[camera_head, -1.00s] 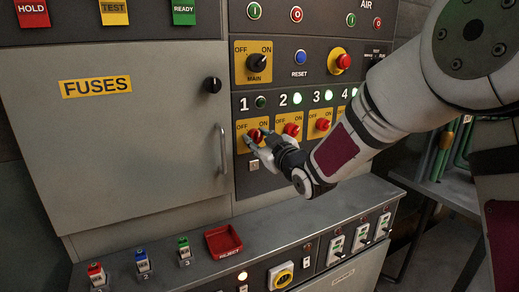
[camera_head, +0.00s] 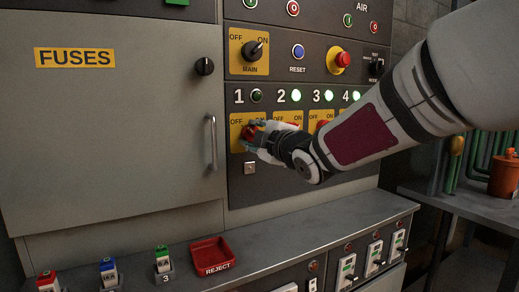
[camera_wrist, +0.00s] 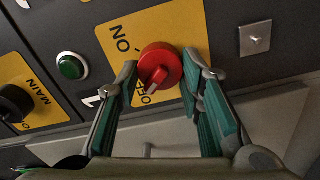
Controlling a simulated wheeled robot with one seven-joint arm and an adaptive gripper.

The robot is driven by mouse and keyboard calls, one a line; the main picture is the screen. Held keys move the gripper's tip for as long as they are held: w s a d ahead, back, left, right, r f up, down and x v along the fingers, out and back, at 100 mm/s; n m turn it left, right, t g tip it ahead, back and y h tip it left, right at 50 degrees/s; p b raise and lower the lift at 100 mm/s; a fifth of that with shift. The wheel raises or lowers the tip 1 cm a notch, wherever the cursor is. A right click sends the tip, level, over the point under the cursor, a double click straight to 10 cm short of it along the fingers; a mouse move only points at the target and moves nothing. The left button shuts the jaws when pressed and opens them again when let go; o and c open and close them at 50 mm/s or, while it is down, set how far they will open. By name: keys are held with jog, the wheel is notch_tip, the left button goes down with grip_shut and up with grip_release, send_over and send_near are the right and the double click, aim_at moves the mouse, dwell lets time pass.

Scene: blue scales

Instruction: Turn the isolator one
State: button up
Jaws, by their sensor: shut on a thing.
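Isolator one is a red rotary knob (camera_head: 249,132) on a yellow OFF/ON plate, under the number 1 in the head view. In the wrist view the red knob (camera_wrist: 160,67) sits between the two fingers of my gripper (camera_wrist: 165,80), which is shut on it. Its pointer lies toward the OFF label. The green lamp above isolator one (camera_head: 257,96) is dark; it also shows unlit in the wrist view (camera_wrist: 70,66). In the head view my gripper (camera_head: 258,140) partly covers the knob and its plate.
Lamps two (camera_head: 296,96), three and four glow green; their isolators are partly hidden by my arm. The MAIN switch (camera_head: 254,49) and a red emergency button (camera_head: 340,60) are above. A fuse cabinet handle (camera_head: 212,143) stands close left. A bench with a red reject tray (camera_head: 211,256) juts out below.

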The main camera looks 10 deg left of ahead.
jog(key=shift+f+n+b, duration=0.1)
jog(key=shift+n+b, duration=0.5)
jog(key=shift+b, duration=0.1)
jog(key=o, duration=1.2)
jog(key=shift+c, duration=0.2)
jog(key=v, duration=1.2)
